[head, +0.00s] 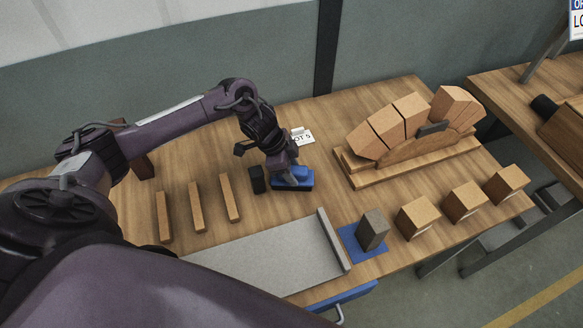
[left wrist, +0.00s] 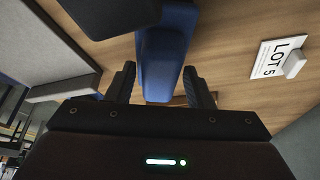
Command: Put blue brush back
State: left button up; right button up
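The blue brush (head: 293,184) is on the wooden table (head: 283,228), beside the small LOT 5 card. My left gripper (head: 287,170) is right above it and hides part of its top. In the left wrist view the blue brush (left wrist: 166,58) reaches down between the two fingers of my left gripper (left wrist: 160,88). The fingers are apart, one on each side of the blue handle, with a gap showing at the left finger. I cannot see a firm grip. My right gripper is not in view.
A dark block (head: 258,180) stands just left of the brush. The LOT 5 card (head: 302,137) is behind it. Wooden strips (head: 196,207) lie left, a grey plate (head: 270,258) in front. A brick arch form (head: 415,135), a grey block (head: 372,231) on a blue mat and several bricks are right.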

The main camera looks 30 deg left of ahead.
pick_arm(q)
jog(key=shift+o, duration=0.3)
jog(key=shift+r, duration=0.3)
jog(key=b+v, duration=0.1)
jog(key=v, duration=1)
jog(key=shift+r, duration=0.3)
jog(key=shift+s, duration=0.1)
